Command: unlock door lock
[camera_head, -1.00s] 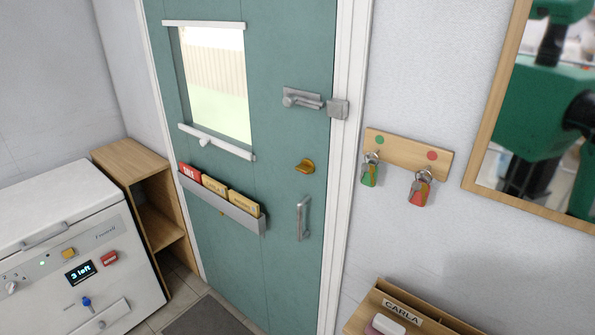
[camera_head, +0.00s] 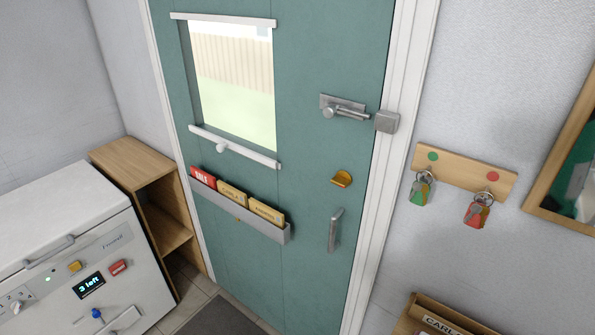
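A teal door (camera_head: 300,160) with a window stands ahead, closed in its white frame. A silver lock with a lever (camera_head: 345,109) sits high on the door's right side, beside a grey box-shaped keeper (camera_head: 387,122) on the frame. Below it is a brass turn knob (camera_head: 341,179), then a silver pull handle (camera_head: 335,230). A wooden key rack (camera_head: 465,168) on the right wall holds a green-tagged key set (camera_head: 421,190) and a red-tagged key set (camera_head: 477,211). Neither of my grippers is in view.
A white machine (camera_head: 75,255) and an open wooden shelf (camera_head: 152,200) stand left of the door. A grey holder (camera_head: 240,215) with cards is on the door. A mirror (camera_head: 570,170) and a wooden organiser (camera_head: 435,318) are at right. A dark mat (camera_head: 225,318) lies before the door.

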